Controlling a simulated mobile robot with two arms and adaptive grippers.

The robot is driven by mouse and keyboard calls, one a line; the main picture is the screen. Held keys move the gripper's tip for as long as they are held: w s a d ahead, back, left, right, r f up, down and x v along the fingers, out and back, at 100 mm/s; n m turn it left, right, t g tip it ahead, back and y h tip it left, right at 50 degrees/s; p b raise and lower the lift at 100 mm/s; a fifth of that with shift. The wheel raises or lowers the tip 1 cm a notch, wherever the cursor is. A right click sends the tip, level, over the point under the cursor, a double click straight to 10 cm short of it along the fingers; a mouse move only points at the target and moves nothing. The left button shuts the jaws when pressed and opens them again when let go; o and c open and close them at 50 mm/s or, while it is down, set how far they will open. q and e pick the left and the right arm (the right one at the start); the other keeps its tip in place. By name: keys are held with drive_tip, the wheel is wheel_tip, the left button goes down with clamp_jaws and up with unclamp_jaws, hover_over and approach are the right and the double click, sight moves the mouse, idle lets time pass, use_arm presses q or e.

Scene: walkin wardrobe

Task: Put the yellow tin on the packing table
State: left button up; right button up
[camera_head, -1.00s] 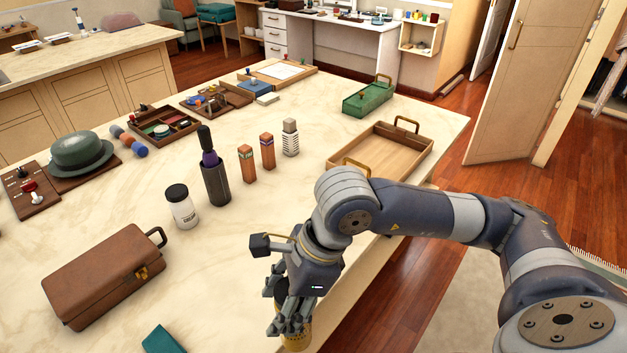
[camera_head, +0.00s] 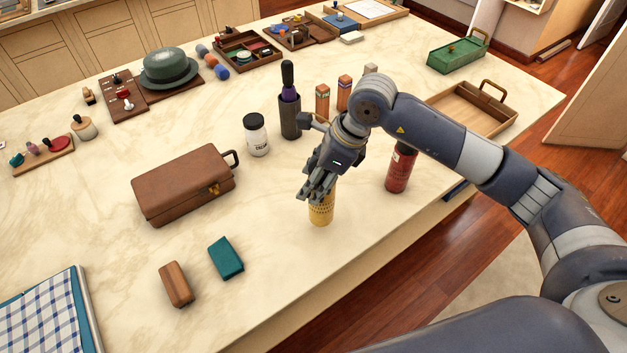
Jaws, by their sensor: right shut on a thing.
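The yellow tin (camera_head: 321,212) is upright below my right gripper (camera_head: 318,190), with dark markings on its side. My right gripper is shut on its upper part, and the fingers hide the top. The tin is over the near part of the pale marble-topped table (camera_head: 330,265). I cannot tell whether its base touches the surface or hangs just above it. My left gripper is not in view.
A red bottle (camera_head: 400,170) stands right of the tin, partly behind my arm. A brown case (camera_head: 185,185), a white-labelled jar (camera_head: 256,135) and a dark bottle (camera_head: 290,112) are nearby. A teal block (camera_head: 226,258) lies front left. The tabletop just before the tin is clear.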

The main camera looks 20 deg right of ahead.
drive_tip(key=f, duration=0.2)
drive_tip(key=w+f+p, duration=0.1)
drive_tip(key=shift+f+p, duration=0.3)
drive_tip(key=shift+f, duration=0.05)
drive_tip(key=shift+f, duration=0.2)
drive_tip(key=o, duration=1.6)
drive_tip(key=shift+r, duration=0.1)
drive_tip(key=shift+r, duration=0.1)
